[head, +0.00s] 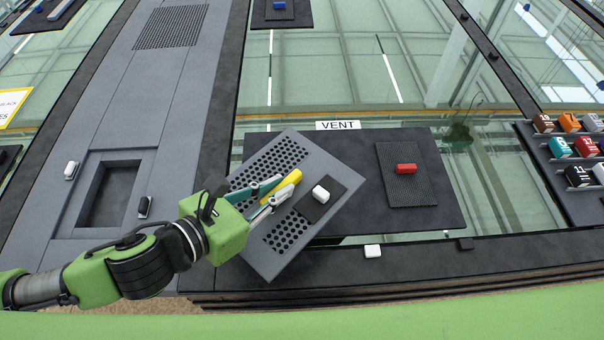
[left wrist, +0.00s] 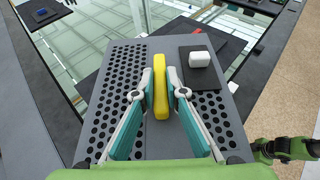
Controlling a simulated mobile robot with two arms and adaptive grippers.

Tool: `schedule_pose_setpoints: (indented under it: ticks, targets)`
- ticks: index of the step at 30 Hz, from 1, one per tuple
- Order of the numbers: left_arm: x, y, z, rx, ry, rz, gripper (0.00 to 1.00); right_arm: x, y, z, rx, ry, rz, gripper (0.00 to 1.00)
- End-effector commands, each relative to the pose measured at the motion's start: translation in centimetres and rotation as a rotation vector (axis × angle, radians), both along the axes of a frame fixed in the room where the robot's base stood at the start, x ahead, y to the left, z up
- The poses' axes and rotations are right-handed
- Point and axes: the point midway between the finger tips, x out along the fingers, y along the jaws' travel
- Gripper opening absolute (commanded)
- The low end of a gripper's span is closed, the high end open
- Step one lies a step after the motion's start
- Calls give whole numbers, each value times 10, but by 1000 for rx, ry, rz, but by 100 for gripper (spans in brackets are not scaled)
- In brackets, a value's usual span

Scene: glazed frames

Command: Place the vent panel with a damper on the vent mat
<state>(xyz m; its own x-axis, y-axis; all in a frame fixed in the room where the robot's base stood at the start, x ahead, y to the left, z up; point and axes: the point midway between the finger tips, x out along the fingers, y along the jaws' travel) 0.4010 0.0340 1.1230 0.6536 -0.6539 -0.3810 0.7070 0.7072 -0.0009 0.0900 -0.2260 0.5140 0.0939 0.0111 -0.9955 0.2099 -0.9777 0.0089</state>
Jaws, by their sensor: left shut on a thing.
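My left gripper (head: 284,186) is shut on the yellow handle (head: 295,176) of a grey perforated panel (head: 270,262). The panel carries a dark plate with a white knob (head: 320,194), which looks like the damper. In the left wrist view the panel (left wrist: 125,65) lies across the gripper (left wrist: 161,85), with the white knob (left wrist: 200,59) right of the handle. In the head view the panel is turned askew and overlaps the left part of the dark mat (head: 345,150) labelled VENT (head: 338,125). Whether it touches the mat is unclear.
A dark mesh plate with a red handle (head: 406,169) sits on the mat's right part. A white block (head: 372,251) and a dark block (head: 466,243) are on the front ledge. A rack of coloured numbered blocks (head: 532,150) stands at right. A grey recessed panel (head: 72,215) is at left.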

Motion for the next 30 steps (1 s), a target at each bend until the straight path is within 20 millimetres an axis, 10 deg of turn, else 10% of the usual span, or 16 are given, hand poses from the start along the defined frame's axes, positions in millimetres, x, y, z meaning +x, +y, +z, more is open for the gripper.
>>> schedule_pose_setpoints:
  ticks: [13,30]
  targets:
    - [55,-13,-28,-2,-7,1,0,1,-10,-73,-11,-1,4,40]
    - [118,-29,-85,-3,-2,-2,0,0,-10,-50,-12,2,4,40]
